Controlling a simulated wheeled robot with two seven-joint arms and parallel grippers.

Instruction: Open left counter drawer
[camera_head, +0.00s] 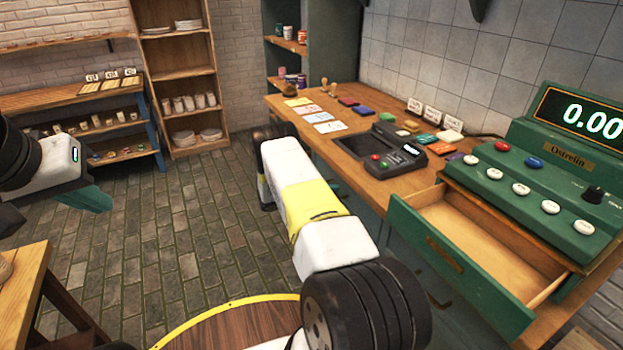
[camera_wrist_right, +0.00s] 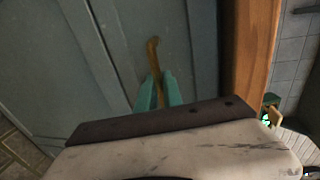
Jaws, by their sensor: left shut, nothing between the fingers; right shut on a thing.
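In the right wrist view, the teal fingers of my right gripper (camera_wrist_right: 158,90) are shut on a brass handle (camera_wrist_right: 153,52). The handle is on a blue-green counter front (camera_wrist_right: 110,40), beside the wooden counter edge (camera_wrist_right: 250,55). Whether this front stands out from the counter is unclear. In the head view my right arm reaches along the counter's front and hides its left part; the right fingers are hidden there. My left gripper (camera_head: 92,200), with teal fingers, is shut and empty over the floor at the left.
A green-fronted drawer (camera_head: 455,272) stands open and empty below the green cash register (camera_head: 540,190). The wooden countertop (camera_head: 300,100) holds a card terminal (camera_head: 380,150), cards and coloured blocks. A round wooden table (camera_head: 235,325) is at the bottom.

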